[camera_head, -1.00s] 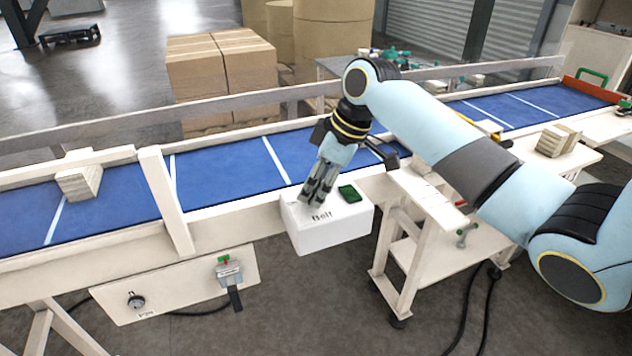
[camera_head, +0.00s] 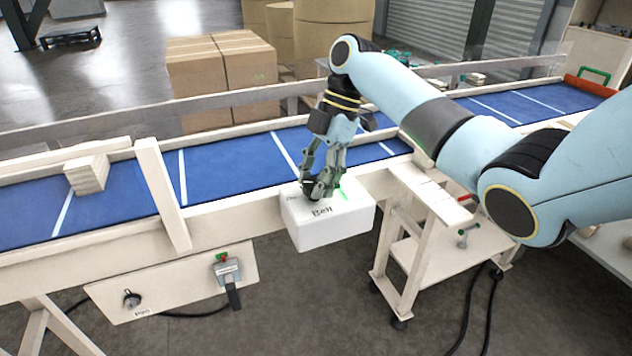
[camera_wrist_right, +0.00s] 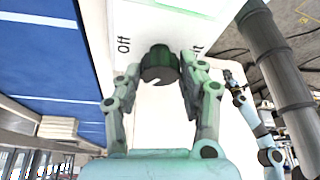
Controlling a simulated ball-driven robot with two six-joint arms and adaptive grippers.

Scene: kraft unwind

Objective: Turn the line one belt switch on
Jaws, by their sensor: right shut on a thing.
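The white switch box labelled "Belt" (camera_head: 330,232) is fixed at the front side of the blue conveyor (camera_head: 235,165). My right gripper (camera_head: 322,190) reaches down onto the box top and is shut on the switch knob, which the fingers mostly hide in the head view. In the right wrist view the dark, green-tinted knob (camera_wrist_right: 160,65) sits between my two fingers, with "Off" printed to its left. A bright green glow shows beside the fingers on the box top. The left gripper is not in view.
A wooden block (camera_head: 87,174) rides on the belt at the left. A wooden trolley (camera_head: 410,235) stands right of the box. Cartons (camera_head: 222,75) stand behind the belt.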

